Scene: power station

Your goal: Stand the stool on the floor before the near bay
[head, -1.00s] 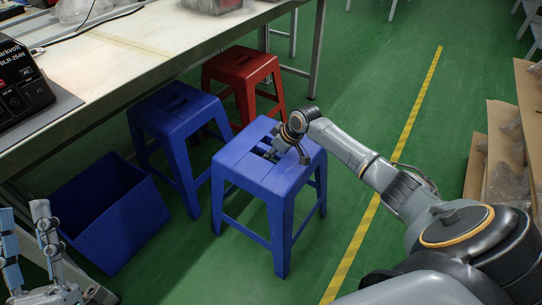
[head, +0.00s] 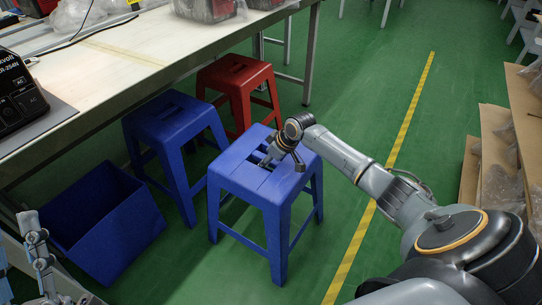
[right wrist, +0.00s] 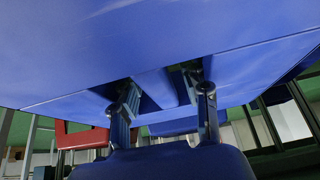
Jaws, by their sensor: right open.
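A blue stool (head: 262,185) stands upright on the green floor, with slots in its seat. My right gripper (head: 268,160) is at the slots, pointing down onto the seat. In the right wrist view, the fingers of my right gripper (right wrist: 165,100) are apart, close against the blue seat (right wrist: 150,45) at its dark slots. How deep the tips reach is hidden. My left gripper (head: 18,245) is at the lower left edge of the head view, partly cut off, fingers apart and empty, away from the stool.
A second blue stool (head: 170,125) and a red stool (head: 235,78) stand behind, beside the workbench (head: 150,55). A blue bin (head: 105,225) sits on the floor at left. Cardboard boxes (head: 497,140) are at right. The floor along the yellow line (head: 400,140) is clear.

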